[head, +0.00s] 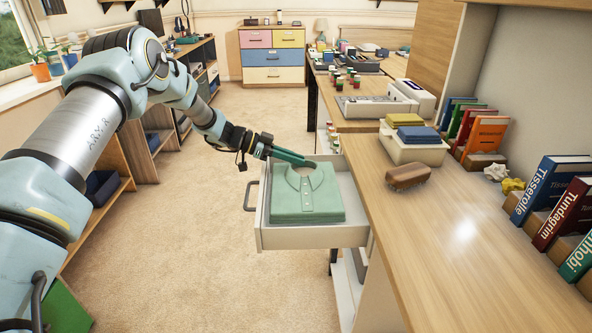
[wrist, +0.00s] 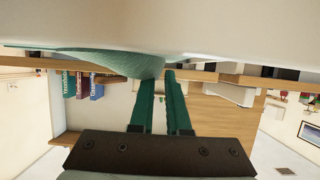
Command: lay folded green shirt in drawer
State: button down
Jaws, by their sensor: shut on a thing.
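The folded green shirt (head: 306,195) lies flat inside the open white drawer (head: 312,237), collar toward the far side and buttons up. The drawer's front panel, with its dark handle, faces left. My gripper (head: 312,163) reaches in over the drawer's far left corner, its green fingers shut on the shirt's edge by the collar. In the wrist view, the gripper (wrist: 160,75) meets a fold of the shirt (wrist: 110,60), and a pale surface covers the top. I cannot tell whether the shirt rests fully on the drawer floor.
The wooden desk (head: 465,240) is right of the drawer. It holds a brown brush (head: 408,176), a white bin (head: 412,150) with folded cloths, and several books (head: 545,188). A low shelf (head: 105,190) stands left. The carpet (head: 200,235) between is clear.

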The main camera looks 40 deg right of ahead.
aim_at(295, 167)
jog(key=shift+f, duration=1.7)
jog(key=c, duration=0.9)
grip_release()
jog(key=b+v, duration=0.1)
jog(key=v, duration=1.1)
jog(key=shift+w, duration=0.1)
